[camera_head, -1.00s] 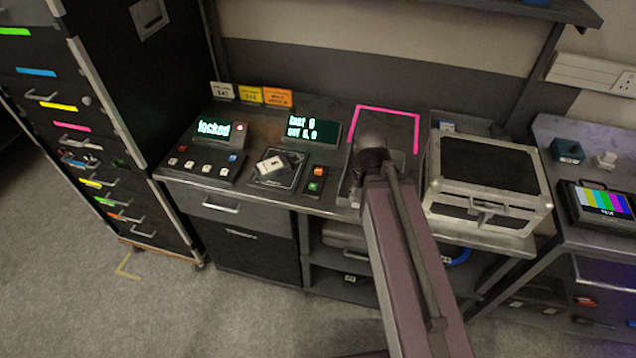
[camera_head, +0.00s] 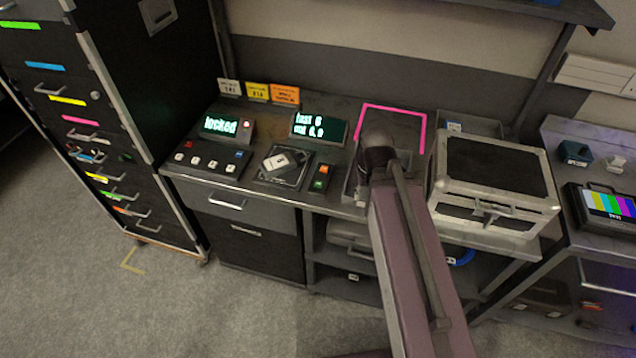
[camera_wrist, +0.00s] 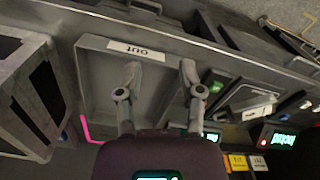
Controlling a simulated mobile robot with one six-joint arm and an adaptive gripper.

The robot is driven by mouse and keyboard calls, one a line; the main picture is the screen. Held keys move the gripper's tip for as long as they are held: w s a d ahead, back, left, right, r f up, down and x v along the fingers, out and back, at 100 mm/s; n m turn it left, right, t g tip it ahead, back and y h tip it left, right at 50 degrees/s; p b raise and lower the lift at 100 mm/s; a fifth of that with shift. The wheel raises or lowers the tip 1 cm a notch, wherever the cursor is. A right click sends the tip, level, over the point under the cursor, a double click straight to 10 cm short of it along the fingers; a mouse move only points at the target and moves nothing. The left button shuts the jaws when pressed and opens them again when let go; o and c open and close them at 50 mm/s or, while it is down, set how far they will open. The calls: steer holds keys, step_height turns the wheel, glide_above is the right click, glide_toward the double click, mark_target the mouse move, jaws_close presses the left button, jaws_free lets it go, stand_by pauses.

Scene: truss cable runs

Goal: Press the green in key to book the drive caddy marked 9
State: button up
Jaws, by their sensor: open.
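The green key (camera_head: 318,184) sits below an orange key (camera_head: 324,170) on a small black block on the bench. It also shows in the wrist view (camera_wrist: 215,86), to the right of my gripper. A drive caddy with a white label (camera_head: 283,161) lies on a dark square pad left of the keys; its mark is too small to read. It appears in the wrist view too (camera_wrist: 258,113). My gripper (camera_wrist: 160,68) is open and empty, over a grey tray labelled OUT (camera_wrist: 98,82), apart from the green key. In the head view my arm hides the fingers.
A display (camera_head: 318,129) stands behind the keys. A "locked" panel (camera_head: 227,126) with several buttons is at left. A silver-edged case (camera_head: 495,175) stands right of the tray. Pink tape (camera_head: 392,107) marks the bench behind my arm. Small signs (camera_head: 258,91) stand at the back.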

jaws_close()
stand_by(1.1)
